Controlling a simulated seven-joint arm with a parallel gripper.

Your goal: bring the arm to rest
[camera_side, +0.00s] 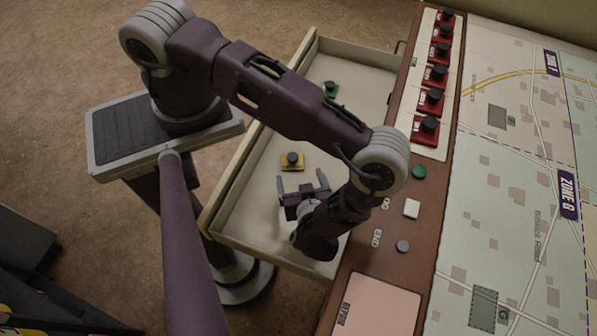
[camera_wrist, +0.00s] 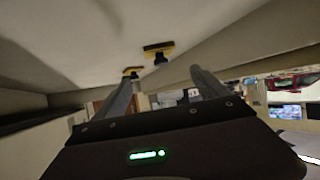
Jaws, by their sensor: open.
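My gripper (camera_side: 301,183) is low over the open drawer (camera_side: 235,203), tilted nearly flat, with its fingers pointing toward the back of the drawer. The fingers are apart with nothing between them; they also show spread in the wrist view (camera_wrist: 162,82). A yellow block with a black knob (camera_side: 292,160) sits in the drawer just beyond the fingertips, apart from them as far as I can tell. In the wrist view, which looks upside down, a dark and yellow piece (camera_wrist: 158,48) and a smaller yellow one (camera_wrist: 132,72) show beyond the fingers.
A green block with a black knob (camera_side: 330,90) lies farther back in the drawer. The brown console (camera_side: 385,270) borders the drawer's right side, with several red blocks (camera_side: 425,130), a green button (camera_side: 419,172), a white square button (camera_side: 411,208) and a map (camera_side: 520,200).

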